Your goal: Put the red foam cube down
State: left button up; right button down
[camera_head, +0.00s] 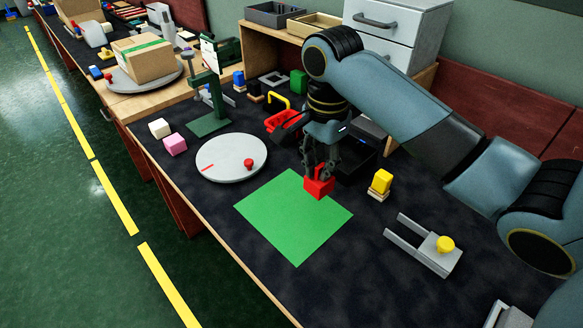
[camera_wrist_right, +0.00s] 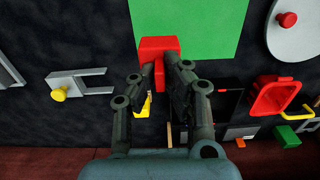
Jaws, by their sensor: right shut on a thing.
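The red foam cube (camera_head: 319,187) is between the fingers of my right gripper (camera_head: 321,172), which is shut on it. In the head view the cube overlaps the far right part of a green square mat (camera_head: 290,222). In the right wrist view the red cube (camera_wrist_right: 155,52) shows beyond the fingertips of my right gripper (camera_wrist_right: 160,68), beside the green mat (camera_wrist_right: 200,22). I cannot tell whether the cube touches the surface below. My left gripper is not in view.
A round grey disc (camera_head: 225,160) with a red knob lies left of the mat. A yellow block (camera_head: 381,181) stands to the right, near a grey forked fixture (camera_head: 410,240) with a yellow knob. A red open bin (camera_head: 283,121) is behind. The dark tabletop in front of the mat is clear.

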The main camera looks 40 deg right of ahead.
jog(key=w+a+f+b, duration=0.1)
jog(key=w+f, duration=0.2)
jog(key=w+a+f+b, duration=0.1)
jog(key=w+f, duration=0.3)
jog(key=w+f+b, duration=0.1)
jog(key=w+f, duration=0.2)
jog(key=w, duration=0.1)
jog(key=shift+a+f, duration=0.25)
jog(key=shift+a, duration=0.15)
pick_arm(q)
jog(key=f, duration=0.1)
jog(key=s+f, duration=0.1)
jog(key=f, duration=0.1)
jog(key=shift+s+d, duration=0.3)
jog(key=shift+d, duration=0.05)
pick_arm(e)
jog(key=shift+f, duration=0.2)
jog(key=shift+f, duration=0.15)
jog(key=c, duration=1.4)
grip_release()
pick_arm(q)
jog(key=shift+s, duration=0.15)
